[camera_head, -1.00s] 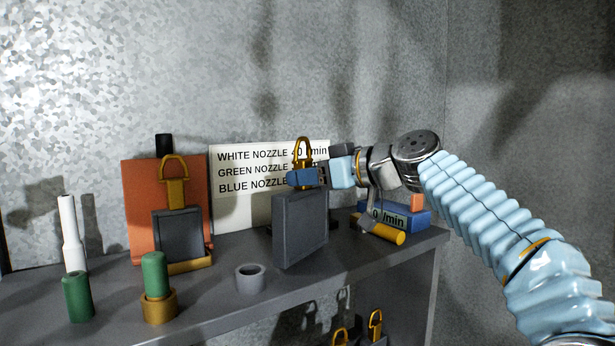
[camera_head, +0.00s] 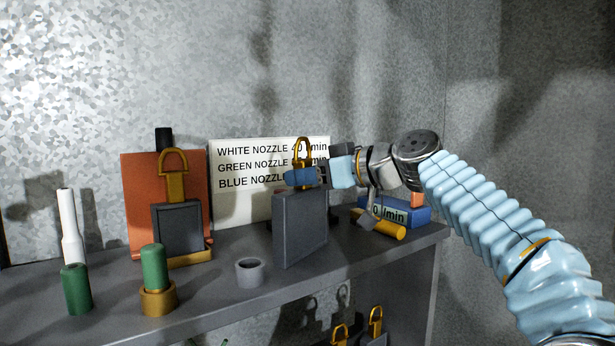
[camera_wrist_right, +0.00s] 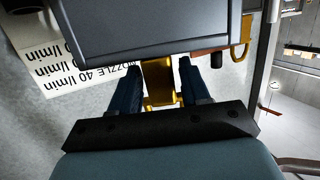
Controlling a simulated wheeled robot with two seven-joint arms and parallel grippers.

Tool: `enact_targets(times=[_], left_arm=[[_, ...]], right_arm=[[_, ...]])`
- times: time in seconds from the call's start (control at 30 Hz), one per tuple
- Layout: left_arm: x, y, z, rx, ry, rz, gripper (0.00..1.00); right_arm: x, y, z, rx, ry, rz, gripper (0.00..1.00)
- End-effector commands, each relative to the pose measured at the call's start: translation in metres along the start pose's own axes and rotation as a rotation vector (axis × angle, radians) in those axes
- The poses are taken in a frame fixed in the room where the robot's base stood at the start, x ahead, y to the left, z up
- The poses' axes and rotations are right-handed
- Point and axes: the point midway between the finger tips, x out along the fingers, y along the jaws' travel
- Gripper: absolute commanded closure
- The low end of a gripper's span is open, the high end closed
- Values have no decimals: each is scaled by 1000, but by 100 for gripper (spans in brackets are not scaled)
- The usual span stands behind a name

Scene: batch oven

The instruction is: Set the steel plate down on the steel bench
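The steel plate (camera_head: 300,230) is a dark grey upright slab with a gold handle on top. My right gripper (camera_head: 302,178) is shut on that handle from the right side. In the right wrist view the plate (camera_wrist_right: 170,28) fills the top, with the gold handle between my two dark fingers (camera_wrist_right: 162,85). The plate's lower edge is at or just above the steel bench (camera_head: 210,298), and I cannot tell whether it touches. My left gripper is not in view.
A grey ring (camera_head: 249,272) lies just left of the plate. A second plate with a gold handle (camera_head: 178,228) stands by an orange panel (camera_head: 140,190). Green and white nozzles (camera_head: 70,228) stand at left. A sign (camera_head: 240,205) is behind; a blue block (camera_head: 405,212) and yellow cylinder (camera_head: 385,228) lie right.

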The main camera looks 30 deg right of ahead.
Motion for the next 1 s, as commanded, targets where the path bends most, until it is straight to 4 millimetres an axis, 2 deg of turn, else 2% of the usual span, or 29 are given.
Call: enact_targets(times=[0.03, 0.1, 0.47, 0.57, 0.9, 1.0], left_arm=[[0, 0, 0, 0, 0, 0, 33], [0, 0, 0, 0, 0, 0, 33], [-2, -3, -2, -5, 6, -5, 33], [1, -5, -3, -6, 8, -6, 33], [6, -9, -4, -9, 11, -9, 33], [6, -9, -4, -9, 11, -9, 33]], right_arm=[[0, 0, 0, 0, 0, 0, 45], [0, 0, 0, 0, -1, 0, 35], [1, 0, 2, 1, -4, -1, 34], [-13, 0, 2, 0, -2, 1, 34], [-96, 0, 0, 0, 1, 2, 34], [-115, 0, 0, -1, 0, 1, 34]])
